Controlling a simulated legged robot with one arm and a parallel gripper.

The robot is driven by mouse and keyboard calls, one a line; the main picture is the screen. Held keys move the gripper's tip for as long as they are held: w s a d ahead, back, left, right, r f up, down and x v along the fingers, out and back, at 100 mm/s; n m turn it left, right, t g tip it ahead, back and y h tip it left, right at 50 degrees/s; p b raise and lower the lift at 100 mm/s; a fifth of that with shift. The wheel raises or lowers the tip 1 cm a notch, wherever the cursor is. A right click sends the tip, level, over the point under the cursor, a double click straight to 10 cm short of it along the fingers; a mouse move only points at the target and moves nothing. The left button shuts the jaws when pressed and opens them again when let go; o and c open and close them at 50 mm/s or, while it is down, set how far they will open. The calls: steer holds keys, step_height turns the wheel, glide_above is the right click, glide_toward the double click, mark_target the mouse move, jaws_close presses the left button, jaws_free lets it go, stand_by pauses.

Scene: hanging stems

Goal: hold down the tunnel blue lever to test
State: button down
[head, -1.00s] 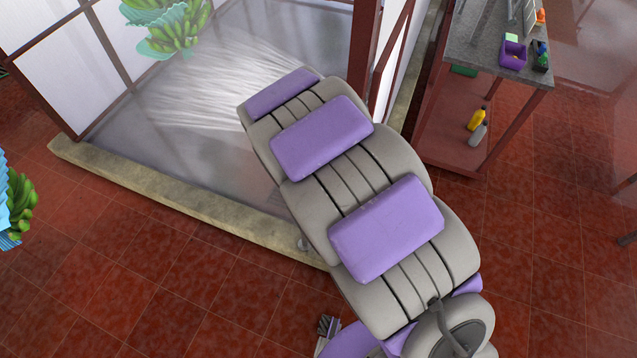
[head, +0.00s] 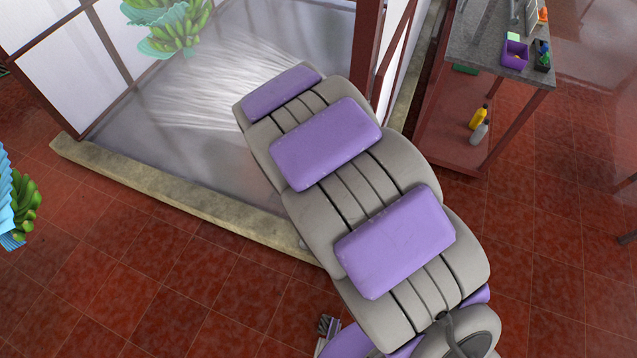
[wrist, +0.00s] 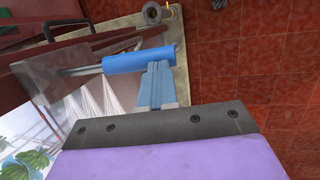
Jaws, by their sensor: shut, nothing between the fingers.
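The blue lever (wrist: 138,60) shows in the wrist view as a blue cylinder on a metal rod. My gripper (wrist: 158,68) is shut and empty, with its fingertips at the right part of the blue cylinder. They overlap it in the picture; I cannot tell how firmly they touch. White spray (wrist: 92,98) shows below the rod, and in the head view spray (head: 225,85) fans across the tunnel floor. The tunnel has white panels (head: 50,78) in dark red frames. In the head view my arm hides the lever and my gripper.
A green banana bunch (head: 180,30) with teal wrapping hangs in the tunnel; another bunch (head: 25,208) hangs at the left edge. A low stone curb (head: 170,196) borders the tunnel. A bench (head: 480,55) with bottles below stands at the right. The red tiled floor (head: 150,285) is open.

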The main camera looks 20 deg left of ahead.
steer(key=v, duration=1.1)
steer(key=shift+s, duration=0.4)
steer(key=shift+a+f, duration=0.15)
steer(key=s+d+r+m+g+b, duration=0.15)
steer(key=d+m, duration=0.25)
steer(key=d, duration=0.6)
steer(key=s+d+m+g+b, duration=0.1)
steer(key=s+d+m+b, duration=0.25)
steer(key=d, duration=0.75)
steer(key=s+d+f+m+g+y+b, duration=0.1)
steer(key=s+d+m, duration=0.3)
steer(key=s, duration=0.4)
steer(key=s+d+f+m+y+b, duration=0.1)
steer(key=s+d+f+m+b, duration=0.1)
steer(key=s+d+m, duration=0.3)
steer(key=s+b, duration=0.1)
steer(key=s, duration=0.2)
steer(key=shift+s+d+f+g+y, duration=0.2)
steer(key=shift+s+f+g+y, duration=0.05)
steer(key=shift+s+g+y, duration=0.1)
